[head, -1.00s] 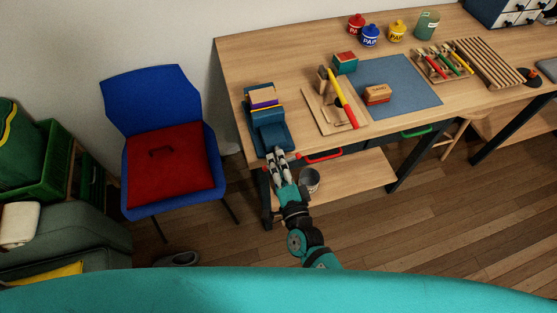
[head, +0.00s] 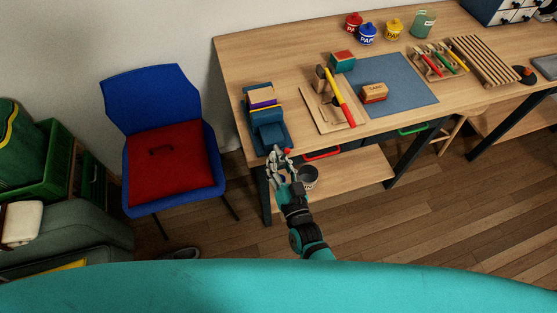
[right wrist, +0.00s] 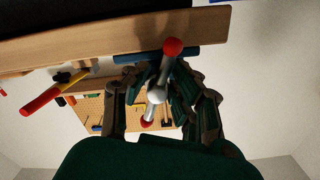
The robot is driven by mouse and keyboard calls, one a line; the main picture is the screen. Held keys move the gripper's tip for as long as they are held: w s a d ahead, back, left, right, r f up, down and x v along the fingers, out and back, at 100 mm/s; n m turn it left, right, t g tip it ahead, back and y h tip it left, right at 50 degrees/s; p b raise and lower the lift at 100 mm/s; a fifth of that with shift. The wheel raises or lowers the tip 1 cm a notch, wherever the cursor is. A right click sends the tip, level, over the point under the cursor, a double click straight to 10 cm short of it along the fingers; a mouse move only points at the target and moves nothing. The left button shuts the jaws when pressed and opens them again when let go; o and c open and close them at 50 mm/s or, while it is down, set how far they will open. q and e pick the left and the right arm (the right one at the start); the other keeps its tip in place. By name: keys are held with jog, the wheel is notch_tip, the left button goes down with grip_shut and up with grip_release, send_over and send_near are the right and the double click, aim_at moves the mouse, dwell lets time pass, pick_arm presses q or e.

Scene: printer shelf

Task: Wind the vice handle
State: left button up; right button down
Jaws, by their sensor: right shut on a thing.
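The blue vice (head: 270,132) sits at the left end of the workbench, with a purple block and a wooden block at its jaws. Its handle bar crosses the front of the screw; one red ball end (head: 288,151) shows at the upper right of my gripper. In the right wrist view the red ball (right wrist: 173,47) is at the top, the pale screw end (right wrist: 155,97) is in the middle, and a second red ball (right wrist: 146,124) is below. My right gripper (head: 279,160) is shut on the handle, its fingers on both sides of the bar. My left gripper is not in view.
The workbench (head: 290,50) holds a wooden board (head: 313,115) with a red-yellow tool, a blue mat (head: 415,95) and paint pots. A blue chair (head: 150,95) stands left of the bench.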

jog(key=shift+d+f+n, duration=0.15)
jog(key=shift+n, duration=2.05)
jog(key=c, duration=1.3)
grip_release()
jog(key=shift+c, duration=0.2)
jog(key=v, duration=1.2)
